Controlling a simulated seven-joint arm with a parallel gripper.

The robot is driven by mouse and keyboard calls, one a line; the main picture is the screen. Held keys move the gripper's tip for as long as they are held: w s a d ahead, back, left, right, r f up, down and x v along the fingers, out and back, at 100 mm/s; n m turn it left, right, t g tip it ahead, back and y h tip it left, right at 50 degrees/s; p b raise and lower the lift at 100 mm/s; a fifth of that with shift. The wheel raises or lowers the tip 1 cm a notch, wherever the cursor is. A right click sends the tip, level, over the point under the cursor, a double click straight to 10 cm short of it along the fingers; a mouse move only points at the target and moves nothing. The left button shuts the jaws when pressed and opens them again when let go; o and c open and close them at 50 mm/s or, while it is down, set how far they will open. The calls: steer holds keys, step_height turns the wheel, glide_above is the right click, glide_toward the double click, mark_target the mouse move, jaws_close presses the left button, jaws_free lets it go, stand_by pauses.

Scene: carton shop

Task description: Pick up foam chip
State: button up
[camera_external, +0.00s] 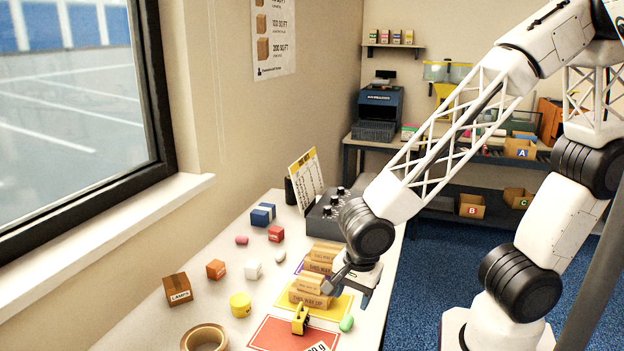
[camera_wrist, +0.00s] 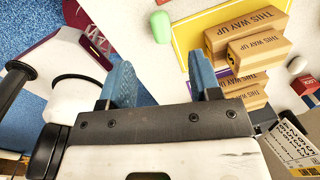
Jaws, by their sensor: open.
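A green rounded chip (camera_external: 346,323) lies on the white table near its right edge; the wrist view shows it beyond the fingers (camera_wrist: 161,25). A pink rounded chip (camera_external: 242,240) and a white one (camera_external: 280,257) lie farther back; the white one also shows in the wrist view (camera_wrist: 298,65). I cannot tell which one the task means. My gripper (camera_external: 350,291) is open and empty above the table's right side, near the cartons and apart from the green chip. In the wrist view, its blue fingers (camera_wrist: 163,78) stand apart with nothing between them.
Stacked "THIS WAY UP" cartons (camera_external: 310,292) stand close left of my gripper. A yellow tape dispenser (camera_external: 300,319), tape roll (camera_external: 204,338), yellow tub (camera_external: 240,304) and small boxes (camera_external: 178,289) occupy the table (camera_external: 140,325). A dark control box (camera_external: 325,215) stands behind.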

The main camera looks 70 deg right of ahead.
mark_target(346, 321)
steer(key=shift+w+f, duration=0.15)
steer(key=shift+f, duration=1.1)
steer(key=shift+w+f, duration=0.15)
steer(key=shift+f, duration=1.15)
steer(key=shift+w+f, duration=0.15)
steer(key=shift+f, duration=1.15)
steer(key=c, duration=1)
